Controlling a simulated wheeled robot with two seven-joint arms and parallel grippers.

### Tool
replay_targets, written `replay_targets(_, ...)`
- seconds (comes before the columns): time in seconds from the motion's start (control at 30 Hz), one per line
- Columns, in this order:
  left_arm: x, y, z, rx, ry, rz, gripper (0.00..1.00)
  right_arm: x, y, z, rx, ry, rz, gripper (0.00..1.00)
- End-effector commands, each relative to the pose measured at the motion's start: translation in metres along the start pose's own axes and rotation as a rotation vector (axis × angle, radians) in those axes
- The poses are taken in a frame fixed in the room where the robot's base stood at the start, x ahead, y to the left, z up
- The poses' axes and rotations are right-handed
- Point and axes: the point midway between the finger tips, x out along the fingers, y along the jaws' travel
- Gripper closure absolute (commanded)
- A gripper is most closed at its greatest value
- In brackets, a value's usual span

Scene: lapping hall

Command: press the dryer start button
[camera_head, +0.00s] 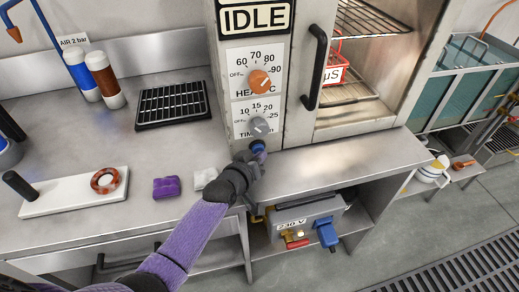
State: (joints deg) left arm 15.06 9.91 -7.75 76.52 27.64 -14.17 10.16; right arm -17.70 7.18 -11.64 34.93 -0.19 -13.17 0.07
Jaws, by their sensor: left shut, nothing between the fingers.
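The dryer's control panel (238,53) faces me at the top centre, with an IDLE display (255,17), an orange heat dial (260,81) and a grey timer dial (259,127). A blue button (258,146) shows just below the timer dial, partly hidden by my left gripper. My left gripper (253,160) is shut and empty, with its tip at the lower edge of the blue button. I cannot tell whether it touches the button. My right gripper is not in view.
A black grid tray (172,104), purple sponge (166,187) and white block (205,178) lie on the steel bench. A grey box (305,212) sits on the shelf below.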

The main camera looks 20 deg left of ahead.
Motion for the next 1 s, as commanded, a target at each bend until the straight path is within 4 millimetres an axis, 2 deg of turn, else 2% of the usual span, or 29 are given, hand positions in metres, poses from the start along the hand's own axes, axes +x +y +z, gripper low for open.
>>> replay_targets(0.03, -0.003, 0.001, -0.011, 0.013, 0.024, -0.002, 1.00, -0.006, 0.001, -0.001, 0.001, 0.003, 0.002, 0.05)
replay_targets(0.43, -0.009, 0.005, -0.006, 0.006, 0.018, -0.002, 1.00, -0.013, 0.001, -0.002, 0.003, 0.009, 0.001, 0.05)
replay_targets(0.8, -0.035, 0.025, 0.016, -0.001, 0.008, 0.000, 1.00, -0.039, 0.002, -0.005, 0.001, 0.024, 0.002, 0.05)
replay_targets(1.0, -0.040, 0.029, 0.023, -0.001, 0.007, -0.001, 1.00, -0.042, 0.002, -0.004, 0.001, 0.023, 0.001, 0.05)
